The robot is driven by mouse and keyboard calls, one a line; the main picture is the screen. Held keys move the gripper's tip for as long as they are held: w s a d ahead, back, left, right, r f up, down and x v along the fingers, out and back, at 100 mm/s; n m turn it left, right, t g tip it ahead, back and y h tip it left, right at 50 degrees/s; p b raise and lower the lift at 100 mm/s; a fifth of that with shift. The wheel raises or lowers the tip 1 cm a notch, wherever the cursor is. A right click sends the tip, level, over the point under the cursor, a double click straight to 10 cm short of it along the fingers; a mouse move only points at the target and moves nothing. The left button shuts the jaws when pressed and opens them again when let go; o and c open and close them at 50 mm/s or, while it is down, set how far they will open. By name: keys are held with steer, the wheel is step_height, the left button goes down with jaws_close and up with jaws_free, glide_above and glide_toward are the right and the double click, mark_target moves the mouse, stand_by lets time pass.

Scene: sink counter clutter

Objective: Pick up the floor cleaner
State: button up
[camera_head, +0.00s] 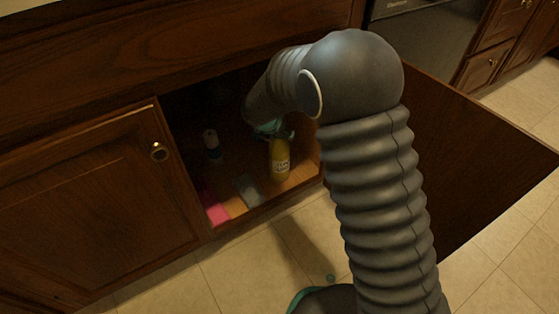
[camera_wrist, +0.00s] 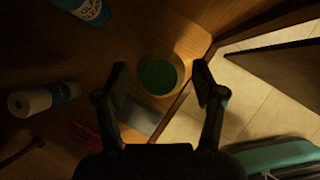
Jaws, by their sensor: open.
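A yellow bottle (camera_head: 280,160) with a pale label stands upright inside the open cabinet; I take it as the floor cleaner, but its label is too small to read. The wrist view looks down on its round top with a green cap (camera_wrist: 158,76). My gripper (camera_wrist: 161,75) is open, one finger to each side of the bottle top in that view. I cannot tell whether the fingertips are level with it or still above. In the head view my gripper (camera_head: 271,131) is just above the bottle, largely hidden by my arm.
A blue glass cleaner bottle (camera_wrist: 82,9), a white bottle with a blue end (camera_wrist: 42,99), a pink item (camera_wrist: 84,134) and a greyish block (camera_wrist: 140,117) share the cabinet floor. Cabinet doors (camera_head: 95,190) flank the opening; the right one (camera_head: 475,150) stands open.

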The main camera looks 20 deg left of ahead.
steer(key=shift+w+f, duration=0.25)
steer(key=shift+f, duration=0.2)
jaws_close()
steer(key=shift+r, duration=0.1)
steer(key=shift+r, duration=0.15)
